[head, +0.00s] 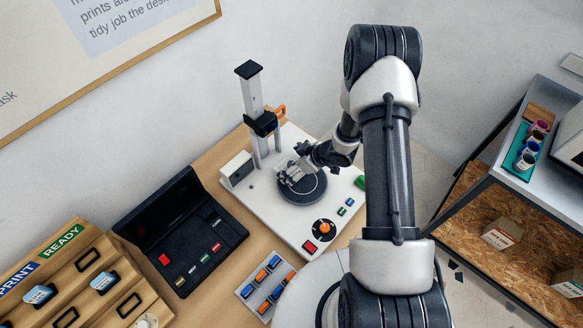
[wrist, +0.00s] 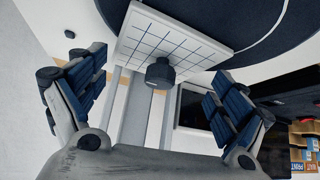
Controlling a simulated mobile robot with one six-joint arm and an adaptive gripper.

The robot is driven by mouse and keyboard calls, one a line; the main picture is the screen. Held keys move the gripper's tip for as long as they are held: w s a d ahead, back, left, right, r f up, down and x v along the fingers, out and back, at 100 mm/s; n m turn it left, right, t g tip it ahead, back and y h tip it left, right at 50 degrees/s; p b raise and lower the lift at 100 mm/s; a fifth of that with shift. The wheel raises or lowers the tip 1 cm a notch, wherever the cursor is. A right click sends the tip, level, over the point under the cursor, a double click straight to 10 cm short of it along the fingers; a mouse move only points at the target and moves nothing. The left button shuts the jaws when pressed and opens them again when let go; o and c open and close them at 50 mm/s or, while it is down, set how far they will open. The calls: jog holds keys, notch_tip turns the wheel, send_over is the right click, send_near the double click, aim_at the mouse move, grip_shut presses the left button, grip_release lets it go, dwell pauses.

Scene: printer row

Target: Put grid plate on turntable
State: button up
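The grid plate (wrist: 172,42), white with blue lines and a dark knob (wrist: 160,72) in its middle, shows in the wrist view. It overlaps the edge of the dark turntable (wrist: 222,52); I cannot tell how fully it rests on it. My gripper (wrist: 158,80) is open, its two fingers wide apart on either side of the knob and not touching it. In the head view my gripper (head: 294,171) is low over the back left part of the turntable (head: 306,194) and hides most of the plate there.
The turntable sits on a white base (head: 285,216) with a column (head: 252,95) and orange lever behind. A black control box (head: 182,232) and a tray of orange and blue pieces (head: 265,287) are left and in front. A shelf (head: 480,215) stands right.

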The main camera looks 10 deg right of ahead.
jog(key=c, duration=0.8)
jog(key=shift+o, duration=0.2)
